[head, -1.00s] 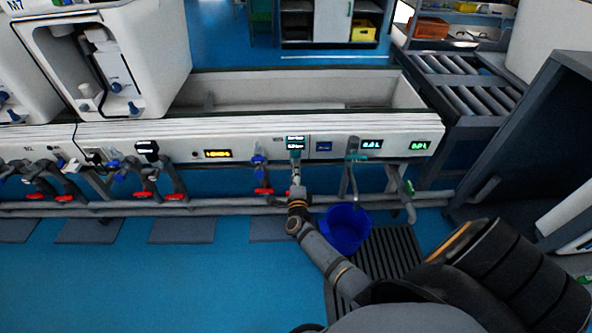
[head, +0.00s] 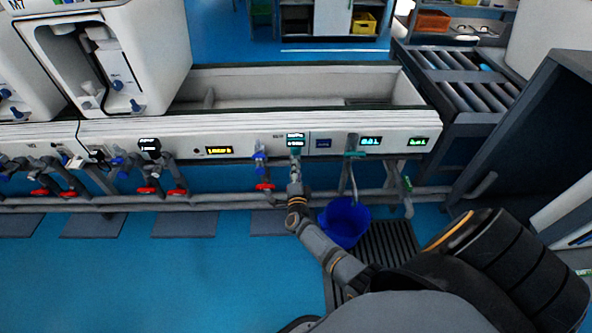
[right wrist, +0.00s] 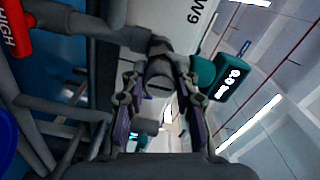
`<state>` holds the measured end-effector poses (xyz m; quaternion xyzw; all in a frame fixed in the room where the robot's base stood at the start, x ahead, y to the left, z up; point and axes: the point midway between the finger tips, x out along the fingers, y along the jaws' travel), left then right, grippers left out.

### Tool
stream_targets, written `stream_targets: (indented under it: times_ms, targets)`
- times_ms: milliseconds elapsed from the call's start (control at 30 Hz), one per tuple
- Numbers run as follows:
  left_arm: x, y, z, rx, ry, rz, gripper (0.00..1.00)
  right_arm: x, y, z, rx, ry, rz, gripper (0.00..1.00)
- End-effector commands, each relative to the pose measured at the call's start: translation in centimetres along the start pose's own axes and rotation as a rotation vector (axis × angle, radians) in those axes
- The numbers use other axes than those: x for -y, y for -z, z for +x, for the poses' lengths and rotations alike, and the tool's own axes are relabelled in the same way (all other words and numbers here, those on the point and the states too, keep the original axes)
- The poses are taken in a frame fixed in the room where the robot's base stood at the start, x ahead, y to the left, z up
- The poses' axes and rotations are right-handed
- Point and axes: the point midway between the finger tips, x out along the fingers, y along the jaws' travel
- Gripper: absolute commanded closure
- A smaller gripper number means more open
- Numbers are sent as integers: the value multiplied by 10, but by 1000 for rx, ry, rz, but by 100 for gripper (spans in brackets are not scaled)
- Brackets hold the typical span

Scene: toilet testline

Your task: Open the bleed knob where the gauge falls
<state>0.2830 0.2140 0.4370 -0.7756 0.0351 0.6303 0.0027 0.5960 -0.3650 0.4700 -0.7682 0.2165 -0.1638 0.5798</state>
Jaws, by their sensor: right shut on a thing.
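My right gripper (head: 295,160) is at the front of the white test panel (head: 250,140), just below a dark gauge display (head: 295,136). In the right wrist view its two fingers (right wrist: 160,105) close around a round grey knob (right wrist: 158,78) with a slot-like line on its face. The knob itself is hidden by the gripper in the head view. A teal gauge (right wrist: 203,72) with a lit display, apparently reading 0.0, sits right beside the knob. Its small digits in the head view are too blurred to read. My left gripper is not in view.
Several red-handled valves and pipes (head: 265,187) run along the panel's lower front; a red lever marked HIGH (right wrist: 15,28) shows in the wrist view. A blue bucket (head: 343,222) stands below right. A teal-handled tap (head: 354,154) is right of my gripper. Blue floor (head: 150,280) is open at left.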

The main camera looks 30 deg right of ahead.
Motion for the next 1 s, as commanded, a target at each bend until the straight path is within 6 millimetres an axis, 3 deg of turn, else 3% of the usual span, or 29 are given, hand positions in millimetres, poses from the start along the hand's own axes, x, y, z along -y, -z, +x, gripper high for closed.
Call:
stream_targets:
  times_ms: [133,167,333,667,767,1000]
  targets:
    - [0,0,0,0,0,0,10,-1,-1,0,2,-2,0,100]
    - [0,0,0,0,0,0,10,-1,-1,0,2,-2,0,70]
    - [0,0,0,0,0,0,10,-1,0,0,1,-1,0,47]
    - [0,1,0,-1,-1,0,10,-1,0,-3,1,-1,1,47]
    - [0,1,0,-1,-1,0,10,-2,-1,-17,2,-3,1,47]
    - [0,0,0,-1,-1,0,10,-2,0,-76,1,-5,3,47]
